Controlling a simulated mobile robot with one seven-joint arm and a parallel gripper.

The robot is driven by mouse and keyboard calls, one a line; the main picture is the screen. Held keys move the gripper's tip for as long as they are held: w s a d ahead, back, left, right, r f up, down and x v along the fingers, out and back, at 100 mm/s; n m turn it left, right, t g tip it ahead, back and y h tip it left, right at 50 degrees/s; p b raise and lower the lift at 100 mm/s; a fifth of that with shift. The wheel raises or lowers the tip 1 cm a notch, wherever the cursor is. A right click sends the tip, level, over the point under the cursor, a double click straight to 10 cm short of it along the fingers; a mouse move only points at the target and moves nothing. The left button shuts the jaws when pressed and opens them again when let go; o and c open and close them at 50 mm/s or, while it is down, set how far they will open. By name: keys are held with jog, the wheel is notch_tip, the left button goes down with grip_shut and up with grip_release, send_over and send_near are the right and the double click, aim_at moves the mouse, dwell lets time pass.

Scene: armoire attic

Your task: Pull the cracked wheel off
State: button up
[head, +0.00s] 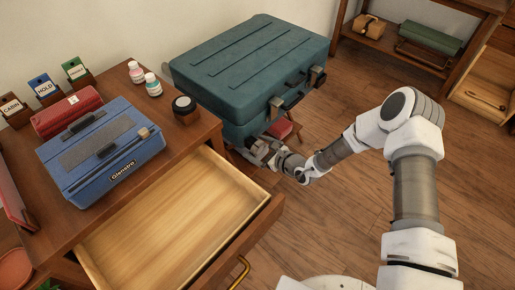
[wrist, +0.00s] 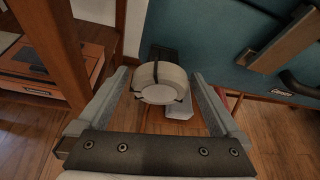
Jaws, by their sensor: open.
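A large teal suitcase (head: 245,70) stands beyond the desk, and its side fills the upper right of the wrist view (wrist: 225,50). A pale round wheel (wrist: 162,88) sits at its lower corner by a dark bracket (wrist: 163,56). Dark marks cross the wheel's face; I cannot tell whether they are cracks. My gripper (wrist: 160,76) is open, with one finger on each side of the wheel and small gaps visible. In the head view my gripper (head: 257,150) is low at the suitcase's near corner, and the wheel is hidden there.
The desk's open drawer (head: 185,215) juts out left of my arm. A blue case (head: 100,150), a red case (head: 67,112) and small bottles (head: 153,85) stand on the desk. A red-topped stool (head: 281,128) is beside my gripper. Floor (head: 330,215) to the right is clear.

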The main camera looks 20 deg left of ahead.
aim_at(261, 151)
jog(key=c, duration=1.3)
jog(key=shift+s+d, duration=0.1)
jog(key=shift+d, duration=0.15)
jog(key=shift+s+d+p, duration=0.2)
jog(key=shift+d+p, duration=0.1)
jog(key=shift+d, duration=0.4)
jog(key=shift+s+d+p, duration=0.2)
jog(key=shift+d+p, duration=0.1)
jog(key=shift+d, duration=0.45)
jog(key=shift+s+d+p, duration=0.2)
jog(key=shift+d+p, duration=0.1)
jog(key=shift+d, duration=0.4)
jog(key=shift+s+d+r+p, duration=0.15)
jog(key=shift+d+r+p, duration=0.4)
jog(key=shift+r+p, duration=0.1)
jog(key=shift+r+p+v, duration=0.2)
jog(key=shift+p+v, duration=0.8)
jog(key=shift+v, duration=0.7)
